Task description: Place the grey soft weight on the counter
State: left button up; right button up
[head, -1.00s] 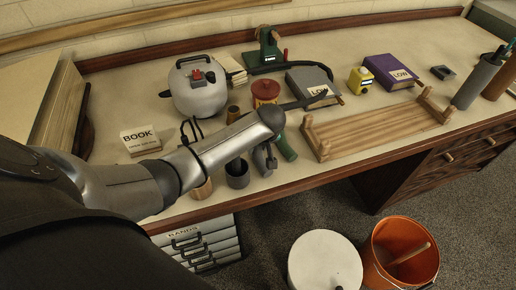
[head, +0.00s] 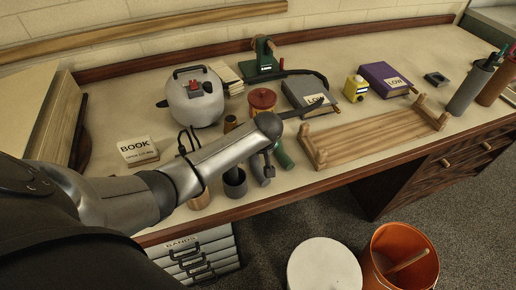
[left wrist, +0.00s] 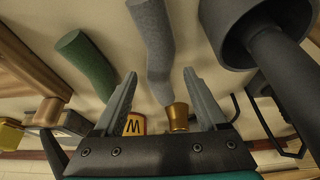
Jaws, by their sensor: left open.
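The grey soft weight (left wrist: 156,45) is a fuzzy, rounded cylinder lying on the counter (head: 215,215). In the left wrist view it reaches down between my open left fingers (left wrist: 160,80), with nothing seen clamped. In the head view the grey weight (head: 260,176) is partly hidden by my left gripper (head: 268,165), which points down over it. A green soft cylinder (left wrist: 85,62) lies beside it and also shows in the head view (head: 283,155). My right gripper is not in view.
A dark cup (head: 235,186) with a rod in it stands close left of the grey weight. A red-lidded jar (head: 262,100), a grey book (head: 305,92) and a wooden rack (head: 375,135) are around. Bare counter shows near the front edge.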

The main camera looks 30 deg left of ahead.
pick_arm(q)
jog(key=p+v, duration=0.3)
jog(key=v, duration=0.8)
jog(key=shift+r, duration=0.25)
